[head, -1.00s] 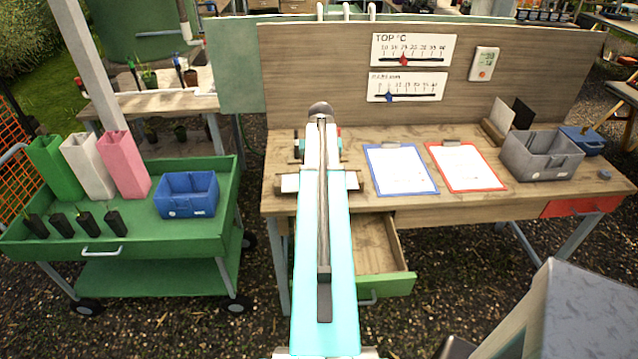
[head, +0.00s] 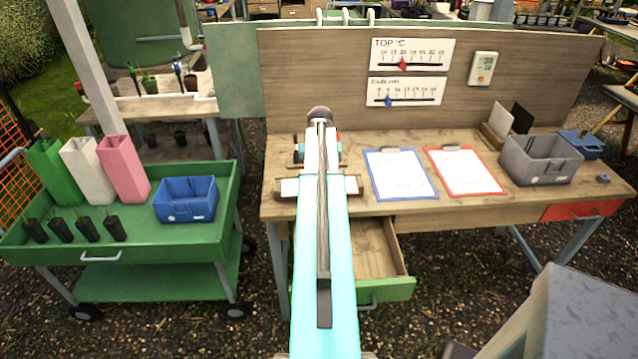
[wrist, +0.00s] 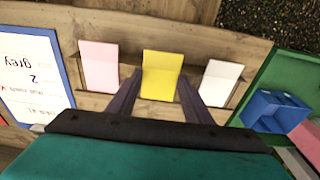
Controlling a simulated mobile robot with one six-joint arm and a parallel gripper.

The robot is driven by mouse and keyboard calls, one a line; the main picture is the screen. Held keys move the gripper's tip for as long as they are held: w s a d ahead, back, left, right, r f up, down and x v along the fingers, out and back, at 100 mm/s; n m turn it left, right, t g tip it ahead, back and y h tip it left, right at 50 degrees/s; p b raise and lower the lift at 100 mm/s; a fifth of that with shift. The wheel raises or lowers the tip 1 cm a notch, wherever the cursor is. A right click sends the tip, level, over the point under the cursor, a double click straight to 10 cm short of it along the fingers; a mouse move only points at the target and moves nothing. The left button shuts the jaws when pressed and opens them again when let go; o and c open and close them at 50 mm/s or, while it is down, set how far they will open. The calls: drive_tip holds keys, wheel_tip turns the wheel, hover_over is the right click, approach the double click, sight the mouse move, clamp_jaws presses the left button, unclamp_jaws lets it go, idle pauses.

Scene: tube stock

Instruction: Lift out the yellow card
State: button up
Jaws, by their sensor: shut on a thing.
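The yellow card (wrist: 161,78) stands between a pink card (wrist: 98,66) and a white card (wrist: 220,82) in a row at a wooden rack in the wrist view. My gripper (wrist: 160,90) is shut on the yellow card, with a dark finger at each side of it. The fingers hide none of its face, but its lower end is hard to see. I cannot tell whether it is clear of the rack. In the head view my arm covers the card and the gripper; only part of the rack (head: 288,187) shows beside it.
A blue clipboard (head: 400,173) and a red clipboard (head: 465,171) lie right of my arm on the bench. A grey bin (head: 540,160) stands farther right. An open drawer (head: 400,285) juts out below. A green cart (head: 225,205) with a blue bin (head: 186,198) is at the left.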

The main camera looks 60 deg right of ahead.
drive_tip(key=shift+r, duration=0.1)
drive_tip(key=shift+r+b, duration=0.8)
drive_tip(key=shift+r, duration=0.6)
drive_tip(key=shift+s+a+r, duration=0.15)
drive_tip(key=s+a+r+b, duration=0.1)
drive_tip(key=s+a+b, duration=0.3)
drive_tip(key=s+a, duration=0.7)
drive_tip(key=shift+r, duration=0.25)
drive_tip(key=shift+r+p, duration=0.6)
drive_tip(key=shift+r, duration=0.2)
